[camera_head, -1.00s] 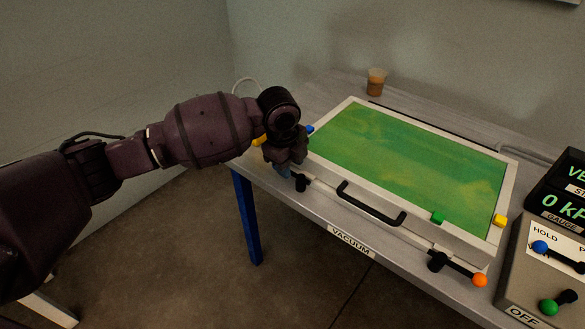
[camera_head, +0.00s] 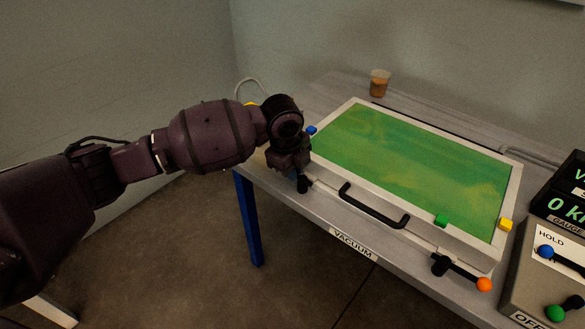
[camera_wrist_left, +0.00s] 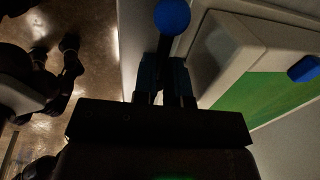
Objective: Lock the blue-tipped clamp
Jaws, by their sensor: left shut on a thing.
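The blue-tipped clamp shows in the left wrist view as a dark lever with a blue ball (camera_wrist_left: 172,17) on its end. My left gripper (camera_wrist_left: 165,75) is shut on the lever just below the ball. In the head view my left gripper (camera_head: 290,162) is at the left front corner of the bath and hides the ball and most of the lever. The clamp's black base (camera_head: 304,184) shows just below it, at the bath's front edge. My right gripper is not in view.
The bath's lid (camera_head: 518,178) has a pale frame around a green pane and a black front handle (camera_head: 372,208). An orange-tipped clamp (camera_head: 484,285) is at the right front. A control box (camera_head: 530,290) stands at the right, and a cup (camera_head: 379,83) behind.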

